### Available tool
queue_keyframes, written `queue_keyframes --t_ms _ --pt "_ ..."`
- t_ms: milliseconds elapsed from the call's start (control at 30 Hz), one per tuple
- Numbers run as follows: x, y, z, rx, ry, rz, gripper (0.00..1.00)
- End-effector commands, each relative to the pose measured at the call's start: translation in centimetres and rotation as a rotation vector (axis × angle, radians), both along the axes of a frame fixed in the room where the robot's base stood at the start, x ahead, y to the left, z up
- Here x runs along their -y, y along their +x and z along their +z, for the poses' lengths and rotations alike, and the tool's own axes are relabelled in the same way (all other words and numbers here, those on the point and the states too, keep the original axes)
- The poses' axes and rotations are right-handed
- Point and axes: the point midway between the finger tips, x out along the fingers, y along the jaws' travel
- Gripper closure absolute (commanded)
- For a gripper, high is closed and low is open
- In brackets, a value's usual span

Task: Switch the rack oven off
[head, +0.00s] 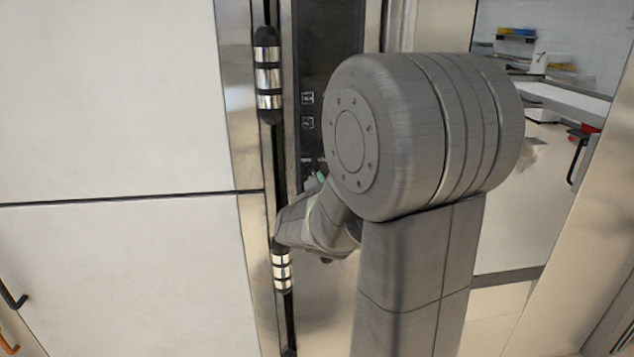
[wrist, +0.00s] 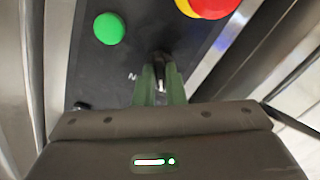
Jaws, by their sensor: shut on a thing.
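The oven's dark control panel (head: 325,45) stands upright in the head view, partly hidden behind my arm. In the wrist view the panel (wrist: 95,68) carries a small black knob (wrist: 160,57) near the middle. My gripper (wrist: 163,77) has its two greenish fingers closed on this knob. A white mark shows just left of the fingers. The fingers cover part of the knob, so its exact setting cannot be told. In the head view my gripper (head: 318,178) is at the panel's lower part, mostly hidden by my arm.
A green button (wrist: 109,28) sits up and left of the knob, and a red button on yellow (wrist: 208,6) up and right. A long black handle bar (head: 268,75) runs left of the panel. White doors (head: 110,100) fill the left; an open passage lies right.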

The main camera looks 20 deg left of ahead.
Motion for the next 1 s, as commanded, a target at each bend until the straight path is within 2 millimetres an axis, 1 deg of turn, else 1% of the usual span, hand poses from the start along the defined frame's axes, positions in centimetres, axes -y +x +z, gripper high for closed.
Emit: queue_keyframes --t_ms 100,133,200,233,500,633,767,1000 --pt "0.0 0.0 0.0 0.002 -0.001 0.001 1.0" --pt "0.0 0.0 0.0 0.002 -0.001 0.001 0.84" --pt "0.0 0.0 0.0 0.001 0.0 0.001 0.7" --pt "0.0 0.0 0.0 0.001 0.0 0.001 0.68" --pt "0.0 0.0 0.0 0.001 0.0 0.001 0.68" --pt "0.4 -0.7 0.0 0.0 0.001 0.001 0.68" --pt "1.3 -2.1 0.0 0.001 0.002 0.001 0.68" --pt "3.6 -5.9 0.1 0.002 0.002 0.002 0.68"
